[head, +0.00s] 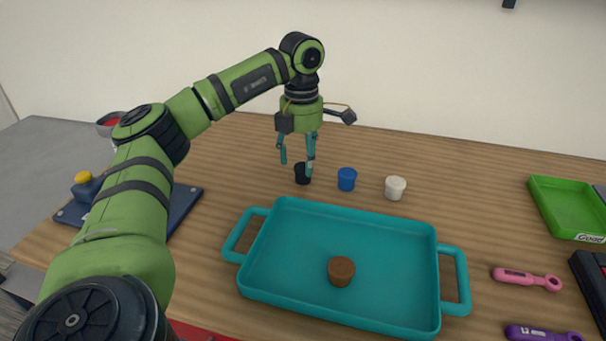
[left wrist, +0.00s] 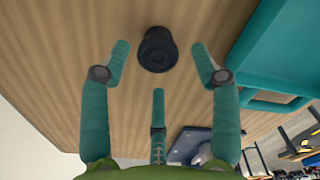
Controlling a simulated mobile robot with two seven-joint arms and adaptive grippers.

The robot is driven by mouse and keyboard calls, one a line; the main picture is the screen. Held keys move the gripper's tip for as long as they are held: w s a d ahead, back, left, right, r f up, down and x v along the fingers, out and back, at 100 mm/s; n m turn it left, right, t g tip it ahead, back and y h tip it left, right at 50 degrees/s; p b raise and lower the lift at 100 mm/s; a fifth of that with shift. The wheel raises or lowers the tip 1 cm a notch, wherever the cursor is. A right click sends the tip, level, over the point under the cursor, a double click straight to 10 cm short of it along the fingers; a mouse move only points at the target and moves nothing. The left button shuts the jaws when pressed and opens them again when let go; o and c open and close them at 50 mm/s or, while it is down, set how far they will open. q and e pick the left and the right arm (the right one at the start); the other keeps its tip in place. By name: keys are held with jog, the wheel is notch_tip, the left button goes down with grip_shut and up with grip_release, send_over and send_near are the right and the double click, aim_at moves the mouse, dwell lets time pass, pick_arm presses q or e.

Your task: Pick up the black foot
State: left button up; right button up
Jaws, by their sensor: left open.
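The black foot (head: 302,174) is a small dark cup-shaped piece standing on the wooden table behind the teal tray. My left gripper (head: 297,170) points down at it in the head view, with one finger partly in front of it. In the left wrist view the black foot (left wrist: 157,49) lies just beyond the open teal fingers (left wrist: 160,70), between the two outer tips, and no finger clearly touches it. The left gripper is open and empty. My right gripper is not in view.
A blue foot (head: 346,179) and a white foot (head: 395,188) stand in a row to the right. A brown foot (head: 341,271) sits in the teal tray (head: 262,232). A green tray (head: 557,208), pink tool (head: 526,279) and purple tool (head: 540,333) are at the right.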

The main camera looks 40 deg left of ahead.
aim_at(302, 167)
pick_arm(q)
notch_tip(302, 167, down, 3)
jog(key=shift+w+f, duration=0.1)
jog(key=shift+f, duration=0.05)
jog(key=c, duration=1.2)
jog(key=shift+r, duration=0.2)
